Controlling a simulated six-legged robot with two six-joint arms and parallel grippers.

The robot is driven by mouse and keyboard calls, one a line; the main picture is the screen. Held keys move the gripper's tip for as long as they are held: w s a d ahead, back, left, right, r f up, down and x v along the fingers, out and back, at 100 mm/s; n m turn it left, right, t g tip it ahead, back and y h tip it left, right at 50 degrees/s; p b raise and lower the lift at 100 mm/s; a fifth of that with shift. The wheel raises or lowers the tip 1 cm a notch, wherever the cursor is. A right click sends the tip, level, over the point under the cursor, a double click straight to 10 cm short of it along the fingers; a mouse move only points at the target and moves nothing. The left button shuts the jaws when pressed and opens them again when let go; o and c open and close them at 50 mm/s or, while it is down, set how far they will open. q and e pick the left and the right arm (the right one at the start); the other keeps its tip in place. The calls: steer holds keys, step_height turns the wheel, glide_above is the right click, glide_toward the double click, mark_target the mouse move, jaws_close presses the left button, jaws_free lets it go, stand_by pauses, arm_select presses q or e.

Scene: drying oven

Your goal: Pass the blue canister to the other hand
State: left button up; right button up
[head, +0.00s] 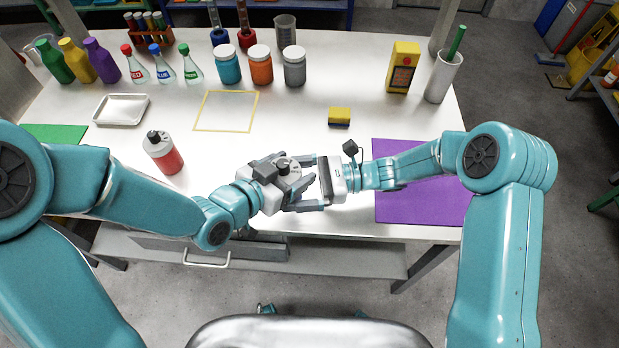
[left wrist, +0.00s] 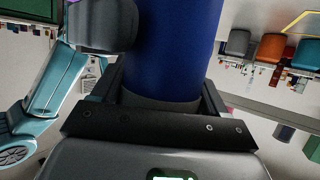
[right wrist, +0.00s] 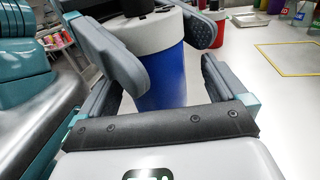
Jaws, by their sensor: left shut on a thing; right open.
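The blue canister has a blue body and a pale lid with a black cap. In the head view its lid (head: 284,166) shows between the grippers, while the body is mostly hidden. My left gripper (head: 279,182) is shut on it. The blue body fills the top middle of the left wrist view (left wrist: 175,45). My right gripper (head: 308,184) faces the left one from the right, open, with its fingers reaching to either side of the canister. In the right wrist view the canister (right wrist: 166,72) stands between the open fingers; I cannot tell whether they touch it.
A red canister (head: 164,153) stands on the white table (head: 290,115) at left. A yellow outlined square (head: 226,111), a yellow sponge (head: 339,116), and a purple mat (head: 425,200) lie around. Several jars and bottles line the back. The table between square and sponge is clear.

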arm_select(q)
steer(key=shift+a, duration=0.1)
arm_select(e)
steer(key=shift+a, duration=0.3)
steer(key=shift+d, duration=0.1)
steer(key=c, duration=1.2)
arm_select(q)
steer(key=o, duration=1.1)
arm_select(e)
steer(key=shift+w, duration=0.1)
arm_select(q)
steer(key=shift+o, duration=0.2)
